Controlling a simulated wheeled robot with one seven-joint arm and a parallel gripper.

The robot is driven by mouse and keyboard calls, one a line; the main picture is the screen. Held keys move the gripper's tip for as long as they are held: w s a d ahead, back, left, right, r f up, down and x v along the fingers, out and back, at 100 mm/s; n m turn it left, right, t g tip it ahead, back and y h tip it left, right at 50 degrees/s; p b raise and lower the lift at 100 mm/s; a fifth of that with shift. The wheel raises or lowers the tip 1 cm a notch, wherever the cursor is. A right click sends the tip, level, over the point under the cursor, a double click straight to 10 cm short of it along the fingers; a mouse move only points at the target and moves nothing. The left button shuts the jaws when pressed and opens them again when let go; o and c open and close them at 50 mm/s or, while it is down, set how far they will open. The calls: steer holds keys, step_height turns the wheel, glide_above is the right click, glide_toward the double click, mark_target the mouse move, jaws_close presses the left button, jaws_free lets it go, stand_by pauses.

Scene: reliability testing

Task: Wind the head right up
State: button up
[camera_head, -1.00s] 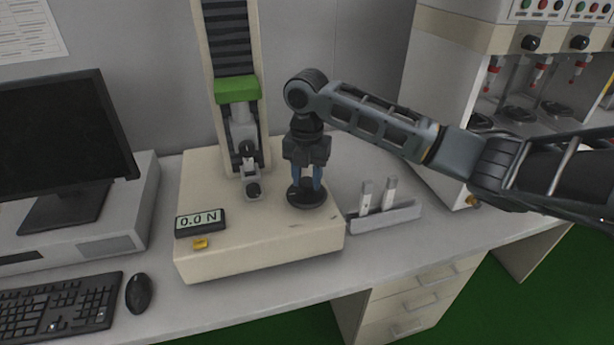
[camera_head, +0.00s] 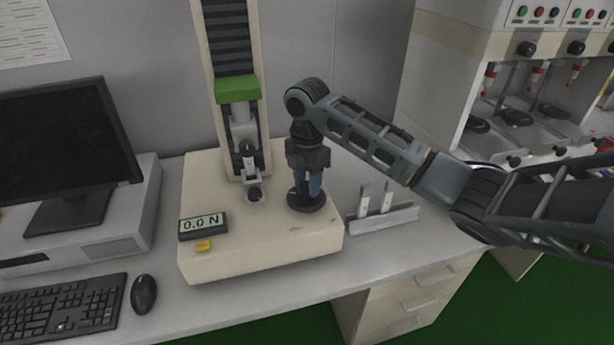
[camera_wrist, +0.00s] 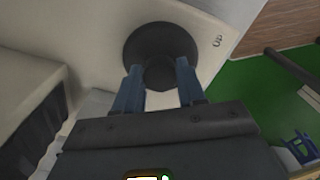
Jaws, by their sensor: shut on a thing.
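The test stand's head is a green block (camera_head: 236,90) on the upright column, with a grey grip hanging below it. A lower grip (camera_head: 253,194) stands on the cream base (camera_head: 235,260), beneath the hanging one. A round black handwheel (camera_head: 306,205) lies on top of the base, right of the column. My gripper (camera_head: 307,190) points down over the handwheel, its blue fingers shut on the middle of it. In the wrist view, the fingers sit on either side of the wheel's dark hub, and its wide rim (camera_wrist: 160,35) shows beyond them.
A display (camera_head: 202,226) reading 0.0 N and a yellow button (camera_head: 203,246) are at the base's front left. A grey holder (camera_head: 383,224) with two pale pieces stands right of the base. A monitor (camera_head: 62,140) is at left.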

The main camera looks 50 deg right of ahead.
steer(key=m, duration=0.3)
steer(key=shift+a+m, duration=0.1)
steer(key=shift+m, duration=0.3)
steer(key=m, duration=0.3)
steer(key=shift+s+m, duration=0.1)
steer(key=shift+m, duration=0.2)
steer(key=m, duration=0.3)
steer(key=shift+m, duration=0.4)
steer(key=m, duration=1.2)
steer(key=shift+a+m, duration=0.15)
steer(key=shift+m, duration=0.15)
steer(key=m, duration=0.3)
steer(key=shift+m, duration=2.1)
